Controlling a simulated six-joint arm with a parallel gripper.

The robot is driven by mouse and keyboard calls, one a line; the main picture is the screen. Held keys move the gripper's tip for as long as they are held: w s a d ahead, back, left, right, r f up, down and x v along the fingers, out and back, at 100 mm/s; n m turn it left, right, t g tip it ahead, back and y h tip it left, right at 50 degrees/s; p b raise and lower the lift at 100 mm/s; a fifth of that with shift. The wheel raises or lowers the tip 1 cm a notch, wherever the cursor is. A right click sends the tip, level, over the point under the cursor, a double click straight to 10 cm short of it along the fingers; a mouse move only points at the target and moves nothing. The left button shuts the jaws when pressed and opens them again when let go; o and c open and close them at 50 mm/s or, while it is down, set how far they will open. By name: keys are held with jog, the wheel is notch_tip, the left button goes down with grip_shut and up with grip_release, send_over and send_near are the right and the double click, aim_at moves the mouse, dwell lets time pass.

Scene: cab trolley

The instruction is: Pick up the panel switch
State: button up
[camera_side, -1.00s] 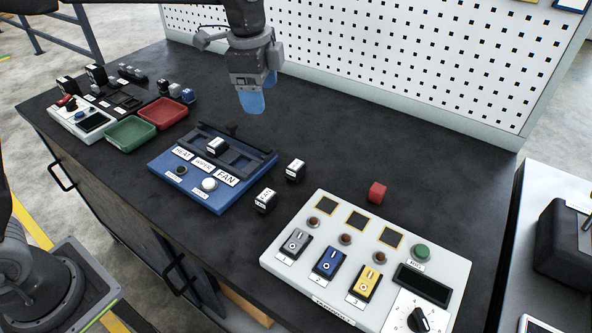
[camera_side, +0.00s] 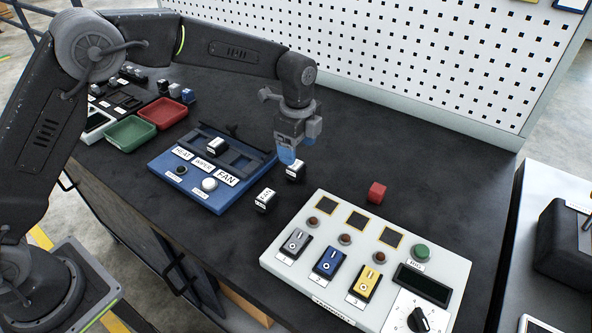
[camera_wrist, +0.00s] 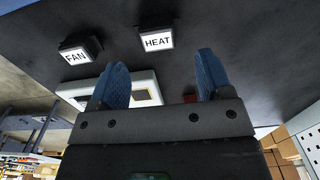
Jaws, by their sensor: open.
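Two loose black panel switches with white labelled faces lie on the dark bench between the blue panel (camera_side: 205,193) and the white control panel. One switch (camera_side: 295,173) is just below my gripper (camera_side: 288,157); the other switch (camera_side: 265,201) is nearer the front. In the wrist view one label reads FAN (camera_wrist: 76,57) and one reads HEAT (camera_wrist: 158,41), with HEAT between and beyond my fingertips (camera_wrist: 160,75). My blue fingers are apart and empty. A third switch (camera_side: 216,146) sits on the blue panel, which has HEAT, WIPER and FAN labels.
A white control panel (camera_side: 285,263) with rocker switches stands at front right. A red block (camera_side: 377,193) lies behind it. Green (camera_side: 130,134) and red (camera_side: 162,112) trays are at left. A pegboard (camera_side: 420,70) runs along the back.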

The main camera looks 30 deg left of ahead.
jog(key=shift+s+a+f, duration=0.1)
jog(key=shift+a+f, duration=0.05)
jog(key=shift+f, duration=2.55)
jog(key=shift+c, duration=0.3)
jog(key=c, duration=1)
jog(key=shift+o, duration=0.2)
jog(key=shift+r, duration=0.2)
notch_tip(320, 180, up, 4)
jog(key=s+a+r, duration=0.2)
jog(key=a+r, duration=0.6)
jog(key=a, duration=0.3)
jog(key=shift+s+a+r, duration=0.2)
jog(key=shift+s+r, duration=0.05)
jog(key=shift+r, duration=0.05)
